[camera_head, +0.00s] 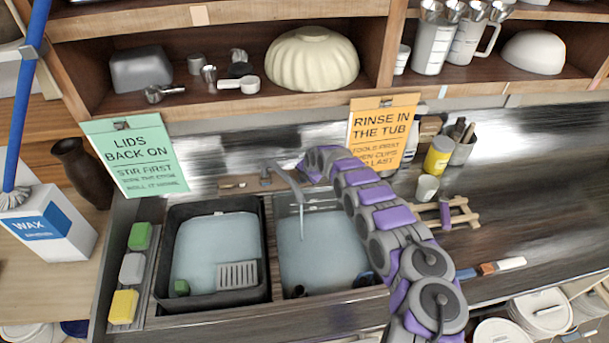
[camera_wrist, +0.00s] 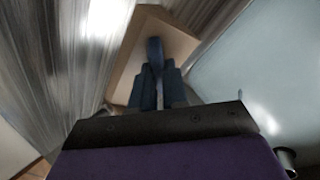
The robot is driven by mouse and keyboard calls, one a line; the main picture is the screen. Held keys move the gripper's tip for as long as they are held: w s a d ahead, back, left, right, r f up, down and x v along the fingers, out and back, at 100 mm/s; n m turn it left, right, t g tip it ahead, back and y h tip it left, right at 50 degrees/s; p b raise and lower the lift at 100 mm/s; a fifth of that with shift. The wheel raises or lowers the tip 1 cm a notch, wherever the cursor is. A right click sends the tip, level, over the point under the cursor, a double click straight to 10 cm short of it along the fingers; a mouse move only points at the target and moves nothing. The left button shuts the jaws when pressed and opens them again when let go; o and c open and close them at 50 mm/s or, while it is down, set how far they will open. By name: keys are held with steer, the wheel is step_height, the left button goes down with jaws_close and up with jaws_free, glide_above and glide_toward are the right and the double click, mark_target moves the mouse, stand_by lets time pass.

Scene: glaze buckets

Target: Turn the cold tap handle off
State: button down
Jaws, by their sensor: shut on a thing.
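The tap (camera_head: 280,178) stands behind the twin sink in the head view, and a thin water stream (camera_head: 302,224) falls from its spout into the right basin (camera_head: 312,250). My arm reaches over that basin's right side to the wall beside the tap. My gripper (camera_wrist: 159,85) is in the wrist view, its fingers shut on a narrow dark blue piece, the cold tap handle (camera_wrist: 155,48). A tan block or ledge (camera_wrist: 130,65) lies behind the handle. My arm hides the handle in the head view, and its exact angle is hard to judge.
The left basin (camera_head: 162,268) holds water, a grey grate and a green sponge. Two signs (camera_head: 135,160) (camera_head: 383,133) hang from the shelf edge above. A yellow jar (camera_head: 439,157), a cup (camera_head: 427,187) and a wooden rack (camera_head: 448,213) stand right of my arm.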

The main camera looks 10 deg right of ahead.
steer(key=m+p, duration=0.1)
steer(key=m, duration=0.2)
steer(key=shift+m+t, duration=0.3)
steer(key=shift+t, duration=0.1)
steer(key=shift+s+f+m+t+y+p, duration=0.1)
steer(key=shift+m+t+y+p, duration=0.25)
steer(key=shift+m+p, duration=1.1)
steer(key=shift+m+b, duration=0.4)
steer(key=shift+m, duration=0.25)
steer(key=c, duration=1.5)
jaws_free()
steer(key=o, duration=0.4)
steer(key=shift+w, duration=0.2)
steer(key=shift+c, duration=0.2)
steer(key=shift+s+d, duration=0.15)
